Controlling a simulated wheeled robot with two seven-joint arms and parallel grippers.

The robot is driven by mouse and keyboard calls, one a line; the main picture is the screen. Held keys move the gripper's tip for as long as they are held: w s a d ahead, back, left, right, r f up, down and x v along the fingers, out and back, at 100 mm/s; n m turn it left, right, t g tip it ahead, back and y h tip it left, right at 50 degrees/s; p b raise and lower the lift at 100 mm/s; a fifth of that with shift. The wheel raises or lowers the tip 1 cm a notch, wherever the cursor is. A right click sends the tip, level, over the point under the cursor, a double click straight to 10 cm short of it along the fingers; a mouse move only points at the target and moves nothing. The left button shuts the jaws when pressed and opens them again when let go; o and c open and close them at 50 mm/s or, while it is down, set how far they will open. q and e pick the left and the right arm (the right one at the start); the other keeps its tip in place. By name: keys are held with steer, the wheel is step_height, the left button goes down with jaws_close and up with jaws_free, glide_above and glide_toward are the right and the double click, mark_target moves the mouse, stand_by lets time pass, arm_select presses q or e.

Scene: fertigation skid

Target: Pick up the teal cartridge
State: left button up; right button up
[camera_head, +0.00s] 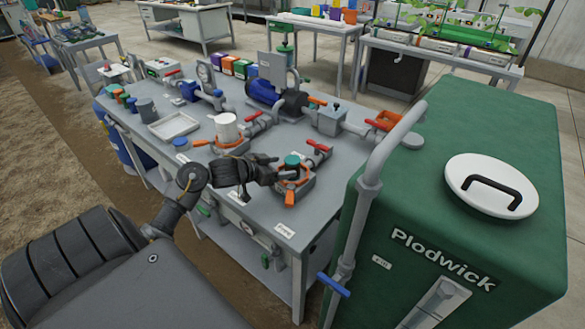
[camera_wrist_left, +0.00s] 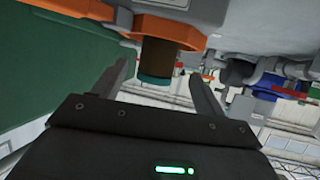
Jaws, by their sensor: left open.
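The teal cartridge (camera_head: 292,160) stands in a grey holder with an orange collar (camera_head: 290,199) near the front right corner of the bench. In the left wrist view, which is upside down, the cartridge shows a brown body (camera_wrist_left: 158,56) and a teal end, with its other end inside the orange collar. My left gripper (camera_head: 274,168) reaches in from the left, close beside the cartridge. In the left wrist view its open fingers (camera_wrist_left: 158,68) appear on either side of the cartridge. I cannot tell how deep it sits between them. My right gripper is not in view.
A white cartridge (camera_head: 227,127) stands in a similar holder to the left. A red-handled valve (camera_head: 318,150) is just behind the teal one. The green tank (camera_head: 470,170) and its grey pipe (camera_head: 352,220) stand close on the right. A tray (camera_head: 174,136) lies farther left.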

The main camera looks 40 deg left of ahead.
mark_target(286, 167)
arm_select(q)
steer(key=x, duration=0.5)
steer(key=shift+d+f, duration=0.2)
steer(key=shift+s, duration=0.1)
steer(key=shift+c, duration=0.2)
steer(key=c, duration=1)
steer(key=shift+c, duration=0.4)
steer(key=shift+r, duration=0.1)
